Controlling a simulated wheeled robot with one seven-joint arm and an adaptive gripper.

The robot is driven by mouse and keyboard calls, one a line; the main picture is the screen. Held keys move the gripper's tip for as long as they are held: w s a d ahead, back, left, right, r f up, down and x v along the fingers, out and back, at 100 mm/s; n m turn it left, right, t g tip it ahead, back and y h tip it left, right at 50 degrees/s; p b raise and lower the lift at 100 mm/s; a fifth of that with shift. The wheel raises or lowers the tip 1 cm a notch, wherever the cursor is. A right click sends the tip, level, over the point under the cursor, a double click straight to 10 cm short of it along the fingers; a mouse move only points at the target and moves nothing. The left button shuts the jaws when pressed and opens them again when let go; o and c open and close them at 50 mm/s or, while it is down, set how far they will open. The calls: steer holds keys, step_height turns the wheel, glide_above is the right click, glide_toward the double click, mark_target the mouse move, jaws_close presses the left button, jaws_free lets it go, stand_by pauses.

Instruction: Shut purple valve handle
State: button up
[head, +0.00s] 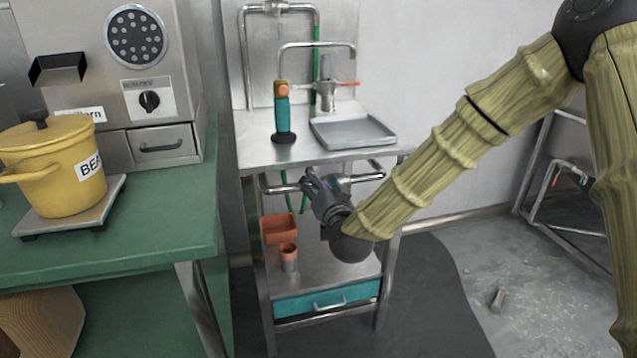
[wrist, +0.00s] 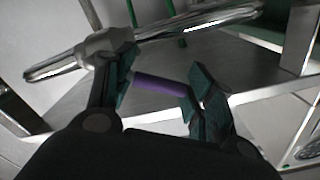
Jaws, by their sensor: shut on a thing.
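The purple valve handle (wrist: 160,85) shows in the wrist view as a short bar between my two fingers. My gripper (wrist: 162,84) is shut on it, with one finger at each end of the bar. The handle sits beside a metal pipe (wrist: 185,33) with a thick fitting, near my left finger. In the head view my gripper (head: 312,182) is under the sink table's top, at the pipe (head: 362,178). It hides the purple handle there.
The steel sink table (head: 290,152) carries a tray (head: 352,133) and a teal-handled tool (head: 282,113). Orange containers (head: 278,229) stand on its lower shelf. A green counter (head: 150,205) with a yellow pot (head: 50,160) is at the left. Floor at the right is mostly clear.

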steer(key=shift+w+d+r+m, duration=0.25)
steer(key=shift+r+m, duration=0.25)
steer(key=shift+w+d+r, duration=0.15)
steer(key=shift+d, duration=0.05)
stand_by(0.5)
stand_by(0.5)
steer(key=o, duration=1.6)
steer(key=shift+w, duration=0.1)
steer(key=shift+c, duration=0.2)
steer(key=shift+s, duration=0.3)
steer(key=f+v, duration=0.1)
steer(key=v, duration=0.7)
steer(key=shift+a+f, duration=0.15)
steer(key=shift+f, duration=0.05)
